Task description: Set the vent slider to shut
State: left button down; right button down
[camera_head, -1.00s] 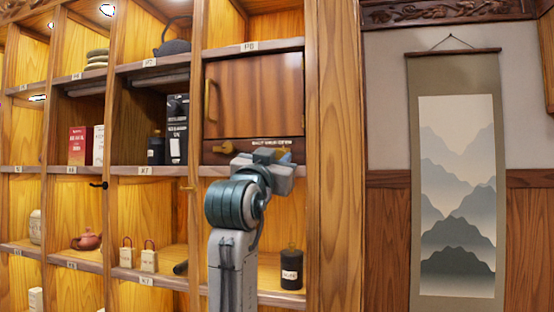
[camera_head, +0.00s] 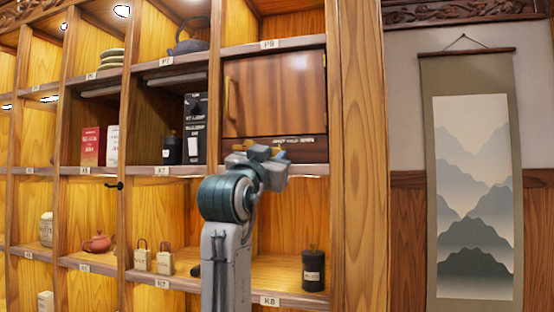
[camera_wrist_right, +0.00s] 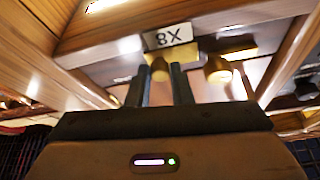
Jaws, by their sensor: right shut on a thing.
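The vent slider is a dark strip (camera_head: 312,154) under the closed wooden cabinet door (camera_head: 280,95), with small pale print on it. My right gripper (camera_head: 250,152) is in front of its left part and hides the slider's brass knob in the head view. In the right wrist view, a brass knob (camera_wrist_right: 160,70) shows between the tips of my right gripper (camera_wrist_right: 160,84), which is shut on it. Another brass piece (camera_wrist_right: 218,71) is to its right, apart from the fingers. I cannot read the slider's setting. My left gripper is not in view.
A brass door handle (camera_head: 232,100) is just above the slider. A shelf edge with a label (camera_wrist_right: 172,35) lies close to the fingers. A black jar (camera_head: 313,270) stands on the shelf below. Dark boxes (camera_head: 195,128) stand in the bay to the left.

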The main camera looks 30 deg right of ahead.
jog(key=c, duration=1.4)
grip_release()
jog(key=shift+w+a, duration=0.15)
jog(key=shift+w, duration=0.05)
jog(key=shift+c, duration=0.2)
jog(key=shift+o, duration=0.7)
jog(key=shift+w+a, duration=0.15)
jog(key=shift+s, duration=0.2)
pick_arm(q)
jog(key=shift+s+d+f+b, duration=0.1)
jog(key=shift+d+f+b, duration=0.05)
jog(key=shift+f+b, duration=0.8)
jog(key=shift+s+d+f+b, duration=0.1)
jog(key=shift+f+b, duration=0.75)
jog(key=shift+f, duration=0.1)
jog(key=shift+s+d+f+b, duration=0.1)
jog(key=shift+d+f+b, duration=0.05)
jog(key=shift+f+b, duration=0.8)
pick_arm(e)
jog(key=v, duration=1)
jog(key=shift+a, duration=0.3)
jog(key=shift+s+f, duration=0.1)
